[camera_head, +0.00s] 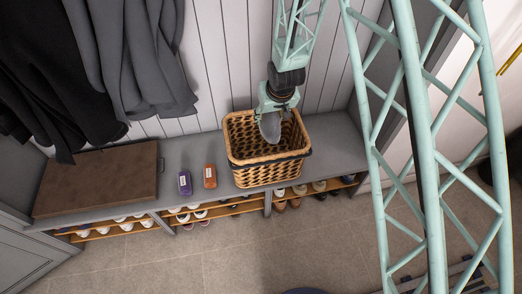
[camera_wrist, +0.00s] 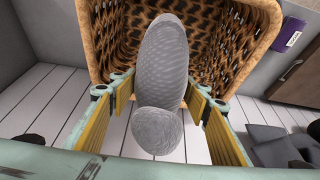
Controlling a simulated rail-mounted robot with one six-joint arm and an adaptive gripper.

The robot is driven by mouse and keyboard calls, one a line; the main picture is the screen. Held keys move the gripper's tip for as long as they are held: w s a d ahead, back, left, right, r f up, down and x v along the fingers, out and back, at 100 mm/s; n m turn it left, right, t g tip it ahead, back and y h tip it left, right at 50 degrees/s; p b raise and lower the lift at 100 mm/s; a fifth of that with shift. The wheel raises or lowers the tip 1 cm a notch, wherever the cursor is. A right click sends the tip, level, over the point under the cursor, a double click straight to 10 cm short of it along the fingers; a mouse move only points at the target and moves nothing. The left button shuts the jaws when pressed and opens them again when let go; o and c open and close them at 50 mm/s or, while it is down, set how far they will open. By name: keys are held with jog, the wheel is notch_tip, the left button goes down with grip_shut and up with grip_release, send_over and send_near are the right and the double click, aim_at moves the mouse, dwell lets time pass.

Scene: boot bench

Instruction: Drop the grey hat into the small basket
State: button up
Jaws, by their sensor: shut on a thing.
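The grey hat (camera_head: 270,126) hangs from my gripper (camera_head: 279,100) over the mouth of the small wicker basket (camera_head: 262,174). In the wrist view the grey knitted hat (camera_wrist: 164,70), with a round bobble (camera_wrist: 158,131), is between the yellow pads of my gripper (camera_wrist: 160,105), which is shut on it. The basket (camera_wrist: 100,75) lies beyond the hat in that view, and its woven inside shows around the hat. The hat's lower end appears to be within the basket opening; I cannot tell whether it touches the inside.
The basket stands on a grey bench (camera_head: 335,142). Dark coats (camera_head: 125,60) hang at the upper left. Shoes (camera_head: 190,214) fill racks below the bench.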

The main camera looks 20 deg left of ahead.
aim_at(274, 117)
jog(key=shift+f, duration=0.2)
jog(key=shift+f+b, duration=1.05)
jog(key=shift+f, duration=1.75)
jog(key=o, duration=0.9)
jog(key=shift+r, duration=0.15)
jog(key=shift+v, duration=5.9)
jog(key=shift+s+d, duration=0.1)
jog(key=shift+d, duration=0.05)
